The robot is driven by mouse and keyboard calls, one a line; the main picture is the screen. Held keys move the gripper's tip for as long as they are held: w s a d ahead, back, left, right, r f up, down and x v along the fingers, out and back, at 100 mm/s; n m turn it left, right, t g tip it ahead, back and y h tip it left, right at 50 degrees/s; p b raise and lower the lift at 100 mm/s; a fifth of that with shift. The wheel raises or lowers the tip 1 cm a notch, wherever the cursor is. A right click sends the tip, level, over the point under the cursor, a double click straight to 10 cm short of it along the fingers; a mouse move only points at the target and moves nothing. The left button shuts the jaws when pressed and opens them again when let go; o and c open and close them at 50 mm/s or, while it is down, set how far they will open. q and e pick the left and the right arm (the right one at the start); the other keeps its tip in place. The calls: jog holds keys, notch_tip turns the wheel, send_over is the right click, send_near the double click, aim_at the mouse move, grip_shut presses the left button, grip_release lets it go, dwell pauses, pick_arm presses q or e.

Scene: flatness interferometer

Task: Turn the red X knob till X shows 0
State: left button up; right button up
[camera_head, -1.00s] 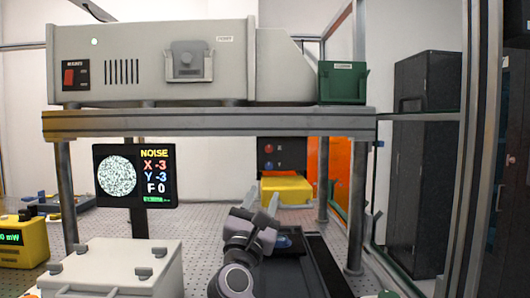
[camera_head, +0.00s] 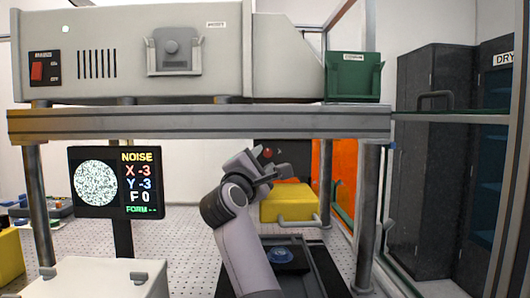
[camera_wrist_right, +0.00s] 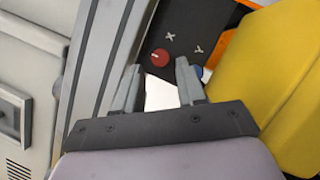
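The red X knob (camera_head: 268,152) is on a dark panel below the bench shelf. In the right wrist view the red knob (camera_wrist_right: 160,57) has a light mark and sits beside a letter X. A blue knob (camera_wrist_right: 197,72) by the letter Y is partly hidden behind a finger. My right gripper (camera_head: 272,160) is open and empty in front of the panel. In the wrist view its fingertips (camera_wrist_right: 158,76) are spread just short of the red knob, one to each side. The screen (camera_head: 122,182) reads NOISE, X -3, Y -3, F 0. My left gripper is not in view.
A yellow block (camera_head: 288,203) stands right beside the panel, close to my right gripper. The shelf edge (camera_head: 200,122) runs above my arm, with a big grey instrument (camera_head: 130,55) and a green bin (camera_head: 352,77) on it. A dark tray (camera_head: 310,262) lies below.

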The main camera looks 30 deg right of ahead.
aim_at(267, 154)
jog(key=shift+p+x, duration=0.45)
jog(key=shift+x, duration=1.4)
grip_shut()
jog(key=shift+a+f+m+g+b, duration=0.15)
jog(key=shift+m+g+b, duration=0.45)
jog(key=shift+m+b, duration=0.65)
jog(key=shift+w+m+b, duration=0.1)
jog(key=shift+m+b, duration=0.25)
jog(key=shift+m, duration=0.3)
jog(key=shift+r+m+g+y, duration=0.25)
jog(key=shift+m+g+y, duration=0.25)
jog(key=shift+m, duration=0.6)
